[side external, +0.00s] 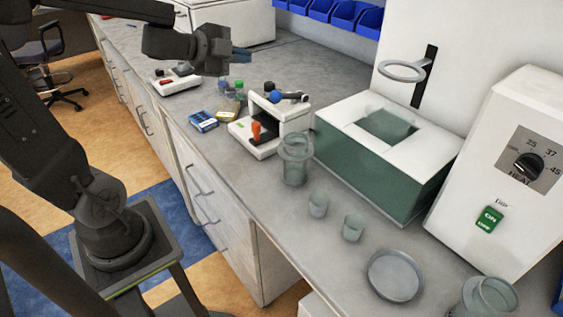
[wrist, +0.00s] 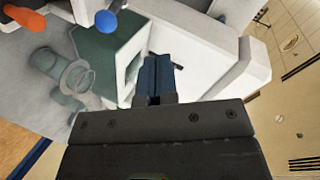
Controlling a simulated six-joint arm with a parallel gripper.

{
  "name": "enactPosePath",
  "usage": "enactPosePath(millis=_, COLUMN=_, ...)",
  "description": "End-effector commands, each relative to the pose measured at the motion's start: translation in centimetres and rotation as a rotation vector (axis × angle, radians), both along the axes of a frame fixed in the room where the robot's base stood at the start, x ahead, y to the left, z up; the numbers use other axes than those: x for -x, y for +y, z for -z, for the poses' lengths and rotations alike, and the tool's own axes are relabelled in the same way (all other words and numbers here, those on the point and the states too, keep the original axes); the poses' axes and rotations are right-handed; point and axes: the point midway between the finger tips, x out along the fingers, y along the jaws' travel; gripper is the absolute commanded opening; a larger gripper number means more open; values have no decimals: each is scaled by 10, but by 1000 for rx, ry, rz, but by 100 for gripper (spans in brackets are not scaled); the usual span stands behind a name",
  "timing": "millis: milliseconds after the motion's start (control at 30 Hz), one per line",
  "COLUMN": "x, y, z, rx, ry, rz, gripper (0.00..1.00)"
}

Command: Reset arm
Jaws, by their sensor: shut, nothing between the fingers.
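My gripper (side external: 241,55) is at the upper left of the side external view, raised above the bench and apart from everything on it. Its blue fingers point to the right in that view. In the wrist view my gripper (wrist: 157,62) has its fingers together with nothing between them. The arm reaches in from the left, from a base beside the bench.
The bench (side external: 232,182) holds a white device with an orange knob (side external: 256,131), a glass jar (side external: 295,165), small beakers (side external: 318,205), a round dish (side external: 394,275), a green-walled bath (side external: 372,160) and a white heater box (side external: 500,165). A ring holder (side external: 402,71) juts from the wall.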

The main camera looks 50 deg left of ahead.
Motion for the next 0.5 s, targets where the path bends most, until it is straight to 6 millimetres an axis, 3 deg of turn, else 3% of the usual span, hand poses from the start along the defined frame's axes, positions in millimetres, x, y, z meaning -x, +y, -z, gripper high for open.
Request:
enactPosePath(millis=100, x=3, y=-9, z=-22, rx=93, ry=-94, rz=-219, gripper=0)
enactPosePath(millis=233, x=21, y=-17, z=-26, rx=237, ry=-95, rz=-451, gripper=0)
enactPosePath(millis=367, x=50, y=-35, z=-13, rx=409, ry=6, rz=-646, gripper=0)
enactPosePath(millis=500, x=91, y=-70, z=11, rx=595, ry=217, rz=-783, gripper=0)
